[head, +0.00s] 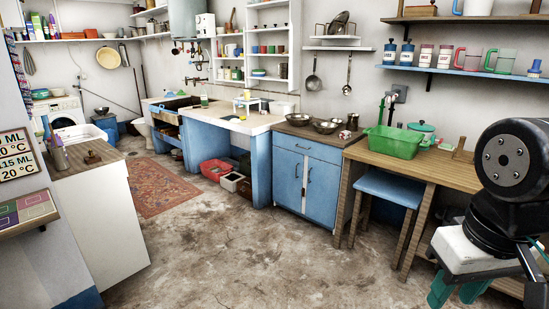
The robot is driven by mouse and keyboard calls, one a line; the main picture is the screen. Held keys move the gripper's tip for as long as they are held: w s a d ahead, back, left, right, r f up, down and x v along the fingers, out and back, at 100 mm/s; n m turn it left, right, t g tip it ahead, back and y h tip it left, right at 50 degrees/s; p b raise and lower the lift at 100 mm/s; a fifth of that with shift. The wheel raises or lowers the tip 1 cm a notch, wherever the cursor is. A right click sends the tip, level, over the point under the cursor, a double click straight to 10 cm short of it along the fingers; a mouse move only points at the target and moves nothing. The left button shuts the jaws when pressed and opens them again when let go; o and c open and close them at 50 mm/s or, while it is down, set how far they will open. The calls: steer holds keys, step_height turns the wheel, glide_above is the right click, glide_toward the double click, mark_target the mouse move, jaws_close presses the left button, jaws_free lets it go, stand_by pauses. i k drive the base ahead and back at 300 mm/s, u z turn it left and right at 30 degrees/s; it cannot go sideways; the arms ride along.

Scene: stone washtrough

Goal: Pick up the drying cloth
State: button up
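I cannot make out a drying cloth for certain in the head view. A small red-and-white patterned item (345,135) lies by the metal bowls on the blue cabinet, too small to tell whether it is cloth. A narrow multicoloured strip (19,75) hangs at the far left edge; I cannot tell what it is. My gripper (458,292) is at the lower right, pointing down, with its two green fingers apart and nothing seen between them. It is well away from the cabinet top, and the frame's bottom edge cuts close to its fingertips.
A wooden table (425,168) at the right bears a green basin (393,142) and a lidded pot (421,131). A blue stool (389,188) stands under its front. A blue cabinet (306,176) holds metal bowls (326,127). A white counter (97,214) stands left. The middle floor is clear.

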mark_target(345, 135)
steer(key=u, duration=0.2)
steer(key=i, duration=2.4)
steer(key=z, duration=0.25)
steer(key=i, duration=2.4)
steer(key=z, duration=0.4)
